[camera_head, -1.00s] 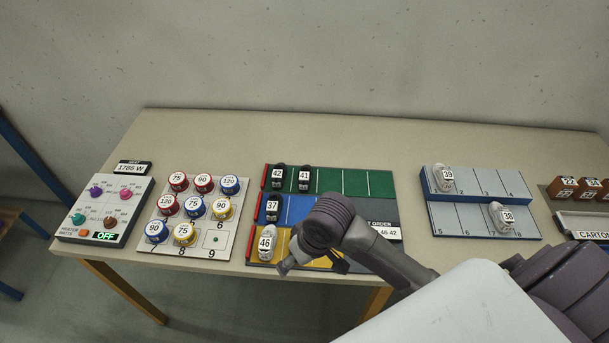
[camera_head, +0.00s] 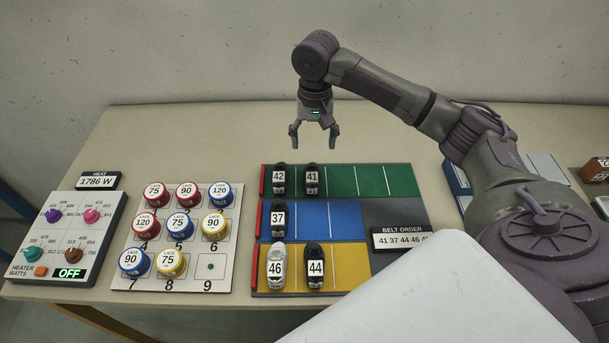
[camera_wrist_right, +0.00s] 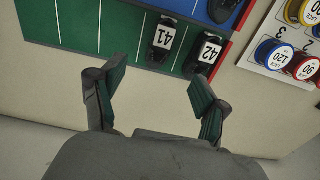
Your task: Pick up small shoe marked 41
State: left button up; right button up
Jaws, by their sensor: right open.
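The small black shoe marked 41 (camera_head: 312,187) stands in the green row of the lane board, second from the left, beside the black shoe marked 42 (camera_head: 279,187). In the right wrist view the shoe 41 (camera_wrist_right: 161,52) lies ahead of the fingers, left of the shoe 42 (camera_wrist_right: 203,59). My right gripper (camera_head: 314,145) is open and empty, pointing down above the table just behind the green row, apart from the shoe. The wrist view shows its two spread fingers (camera_wrist_right: 157,98) with nothing between them. My left gripper is not in view.
Shoe 37 (camera_head: 278,219) stands in the blue row; shoes 46 (camera_head: 277,264) and 44 (camera_head: 315,264) stand in the yellow row. A board of lace spools (camera_head: 130,225) and a heater panel (camera_head: 93,192) lie to the left. My right arm covers much of the grey shoe rack (camera_head: 548,165).

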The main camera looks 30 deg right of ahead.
aim_at(312, 171)
jog(key=f, duration=0.1)
jog(key=s+f, duration=0.1)
jog(key=f, duration=0.1)
jog(key=shift+s, duration=0.25)
jog(key=f, duration=0.2)
jog(key=w+f, duration=0.1)
jog(key=f, duration=0.1)
jog(key=shift+a+f+p, duration=0.1)
jog(key=shift+f+p, duration=0.3)
jog(key=shift+f, duration=0.05)
jog(key=f, duration=0.4)
jog(key=shift+w+f+p, duration=0.25)
jog(key=shift+p, duration=0.1)
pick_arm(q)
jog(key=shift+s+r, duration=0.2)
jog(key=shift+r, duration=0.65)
pick_arm(e)
jog(key=shift+s, duration=0.1)
jog(key=shift+c, duration=1.4)
jog(key=c, duration=1)
jog(key=shift+o, duration=0.2)
